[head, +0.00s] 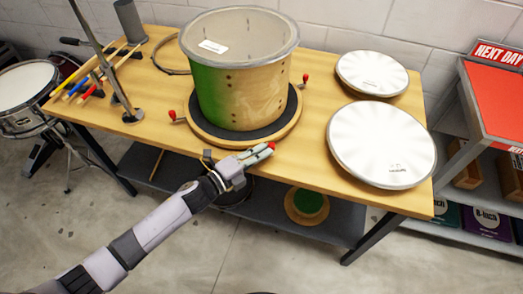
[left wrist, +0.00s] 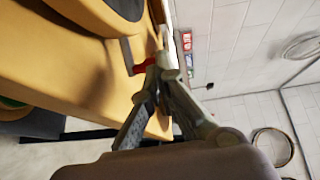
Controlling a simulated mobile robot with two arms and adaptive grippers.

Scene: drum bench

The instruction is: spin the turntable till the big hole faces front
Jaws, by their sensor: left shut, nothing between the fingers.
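The turntable (head: 290,128) is a round wooden disc with a dark top on the bench, with red-knobbed pegs around its rim. A drum shell (head: 265,90), green fading to bare wood, stands upright on it. Small dark holes show on its facing side; I see no big hole there. My left gripper (head: 268,149) is shut and empty at the turntable's front edge, beside a red knob (head: 271,146). In the left wrist view the fingertips (left wrist: 155,68) are close to the red knob (left wrist: 143,66); I cannot tell whether they touch. My right gripper is not in view.
Two white drumheads (head: 382,146) lie on the bench at the right. Tools (head: 100,80), a stand base (head: 133,116) and a thin hoop (head: 160,60) are at the left. A red-topped cart (head: 495,95) stands at the right. The bench front beside my gripper is clear.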

